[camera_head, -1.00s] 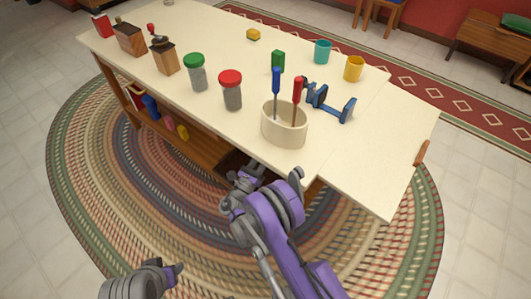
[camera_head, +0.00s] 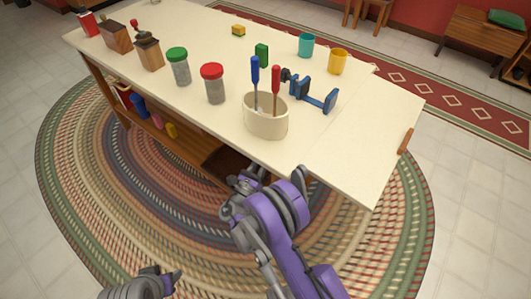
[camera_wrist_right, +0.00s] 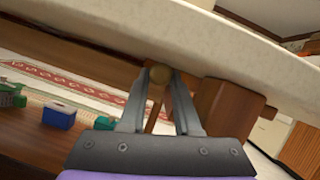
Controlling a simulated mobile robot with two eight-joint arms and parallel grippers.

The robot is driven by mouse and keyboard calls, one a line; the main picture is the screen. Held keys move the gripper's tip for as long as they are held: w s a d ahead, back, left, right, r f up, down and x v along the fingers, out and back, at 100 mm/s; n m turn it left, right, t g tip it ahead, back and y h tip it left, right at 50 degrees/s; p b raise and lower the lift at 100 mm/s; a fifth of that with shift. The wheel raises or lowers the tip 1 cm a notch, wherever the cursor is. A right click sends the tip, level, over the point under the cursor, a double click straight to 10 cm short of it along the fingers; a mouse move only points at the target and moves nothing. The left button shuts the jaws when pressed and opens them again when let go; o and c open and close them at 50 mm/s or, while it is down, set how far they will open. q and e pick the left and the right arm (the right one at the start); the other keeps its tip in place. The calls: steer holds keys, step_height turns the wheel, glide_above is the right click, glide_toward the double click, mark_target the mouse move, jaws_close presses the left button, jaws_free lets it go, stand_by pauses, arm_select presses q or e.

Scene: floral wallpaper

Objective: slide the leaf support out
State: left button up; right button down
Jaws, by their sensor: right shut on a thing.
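The wooden table (camera_head: 215,55) has a pale top, with a pale leaf panel (camera_head: 385,115) at its right end. The leaf looks about level with the top. My right gripper (camera_head: 248,176) is low at the table's near edge. In the right wrist view my right gripper (camera_wrist_right: 157,84) is shut on a small round knob (camera_wrist_right: 158,74) under the pale edge. The leaf support behind the knob is mostly hidden. A brown wooden block (camera_wrist_right: 228,101) shows right of the fingers. My left gripper (camera_head: 168,278) is low at the bottom left, away from the table; its opening is unclear.
A cream pot (camera_head: 266,119) with two screwdrivers stands near the edge, beside a blue clamp (camera_head: 313,95). Jars with red (camera_head: 213,84) and green (camera_head: 179,68) lids stand left of it. A brown handle (camera_head: 405,141) is on the leaf's edge. The braided rug (camera_head: 130,215) is clear.

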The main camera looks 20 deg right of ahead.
steer(key=shift+s+d, duration=0.15)
steer(key=c, duration=0.9)
jaws_free()
steer(key=shift+s, duration=0.1)
steer(key=shift+s+a+f, duration=0.1)
steer(key=shift+a, duration=0.1)
steer(key=v, duration=1)
steer(key=shift+s, duration=0.15)
steer(key=shift+a, duration=0.1)
